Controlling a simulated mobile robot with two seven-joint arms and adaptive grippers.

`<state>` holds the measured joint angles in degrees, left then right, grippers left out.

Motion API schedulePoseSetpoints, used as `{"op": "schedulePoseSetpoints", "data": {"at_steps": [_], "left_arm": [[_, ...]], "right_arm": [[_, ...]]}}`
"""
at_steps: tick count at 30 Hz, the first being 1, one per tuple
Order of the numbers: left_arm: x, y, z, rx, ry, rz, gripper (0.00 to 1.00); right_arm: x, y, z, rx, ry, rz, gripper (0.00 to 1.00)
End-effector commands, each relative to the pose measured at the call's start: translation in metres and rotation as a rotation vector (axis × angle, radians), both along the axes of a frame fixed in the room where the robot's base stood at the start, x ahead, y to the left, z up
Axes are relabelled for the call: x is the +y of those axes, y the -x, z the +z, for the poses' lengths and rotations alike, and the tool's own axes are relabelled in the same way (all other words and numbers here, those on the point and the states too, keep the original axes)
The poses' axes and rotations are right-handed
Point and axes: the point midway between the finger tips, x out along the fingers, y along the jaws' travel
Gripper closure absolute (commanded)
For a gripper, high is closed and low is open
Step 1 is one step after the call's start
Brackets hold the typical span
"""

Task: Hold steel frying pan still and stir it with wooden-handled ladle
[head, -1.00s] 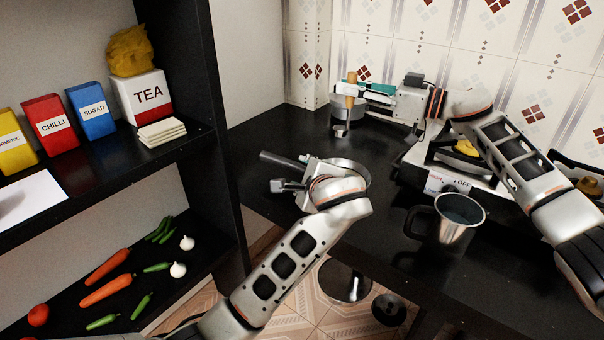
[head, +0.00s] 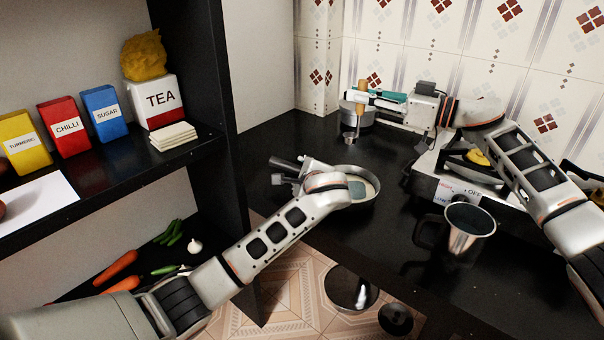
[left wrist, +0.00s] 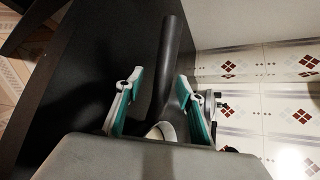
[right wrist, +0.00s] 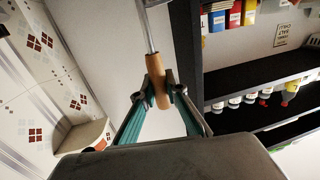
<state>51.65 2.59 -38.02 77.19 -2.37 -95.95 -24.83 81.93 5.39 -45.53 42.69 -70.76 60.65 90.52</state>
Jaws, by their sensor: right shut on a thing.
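The steel frying pan (head: 371,200) stands on the black counter, its dark handle (head: 281,162) pointing left. The left wrist view shows the pan handle (left wrist: 170,55) between the two spread fingers of my left gripper (left wrist: 160,88), with a gap on each side. In the head view my left gripper (head: 288,176) is at the handle, and my wrist covers part of the pan. My right gripper (right wrist: 158,82) is shut on the wooden handle (right wrist: 156,68) of the ladle. The ladle (head: 361,88) hangs upright, its small bowl (head: 349,137) behind the pan and apart from it.
A steel pot (head: 362,117) stands behind the ladle. A stove (head: 455,188) is to the right, with a dark-handled steel mug (head: 469,228) in front. Shelves (head: 130,165) with boxes and vegetables stand left. Some counter between pan and stove is clear.

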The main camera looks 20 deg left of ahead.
Motion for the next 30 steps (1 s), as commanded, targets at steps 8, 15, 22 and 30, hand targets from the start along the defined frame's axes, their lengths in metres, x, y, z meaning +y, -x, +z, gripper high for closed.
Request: {"op": "schedulePoseSetpoints", "data": {"at_steps": [8, 15, 22, 30], "left_arm": [[0.0003, -0.0006, 0.0000, -0.001, 0.000, 0.000, 0.67], [0.0003, -0.0005, 0.0000, 0.000, 0.000, 0.000, 1.00], [0.0002, -0.0003, -0.0003, 0.000, -0.001, 0.000, 1.00], [0.0002, -0.0003, -0.0004, 0.000, -0.001, 0.000, 1.00]], "right_arm": [[0.0000, 0.0001, 0.0005, 0.000, -0.001, 0.000, 1.00], [0.0000, 0.0001, 0.0005, 0.000, -0.001, 0.000, 1.00], [0.0000, 0.0000, 0.0004, 0.000, -0.001, 0.000, 1.00], [0.0000, 0.0001, 0.0004, 0.000, -0.001, 0.000, 1.00]]}}
